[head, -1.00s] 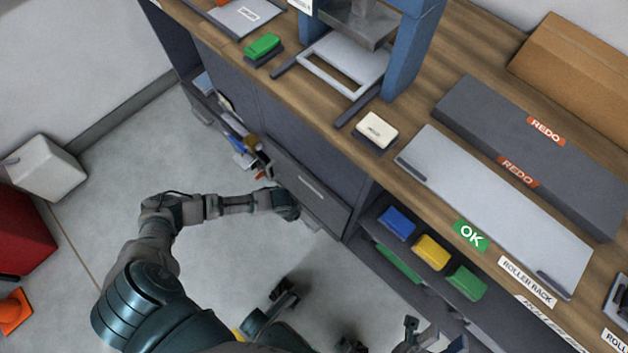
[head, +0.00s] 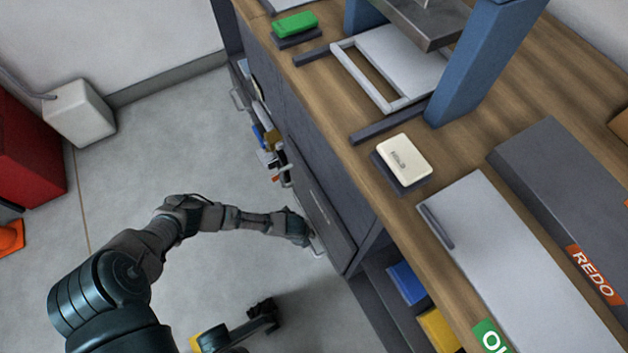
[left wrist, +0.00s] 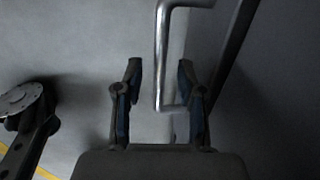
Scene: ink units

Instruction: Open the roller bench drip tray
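A dark drawer front (head: 318,205) with a small pale label sits low in the bench side in the head view. A metal bar handle (left wrist: 161,50) shows in the left wrist view; part of a handle shows at the drawer front's lower edge in the head view (head: 318,246). My left gripper (left wrist: 160,72) is open, one finger on each side of the bar in the picture, with no contact visible. In the head view my left gripper (head: 303,231) is beside the drawer front, its fingers hard to make out.
The wooden bench top (head: 455,130) carries a blue-framed press (head: 480,60), a cream block (head: 404,158) and a green block (head: 296,24). An open shelf with blue (head: 406,283) and yellow (head: 438,330) bins lies right of the drawer.

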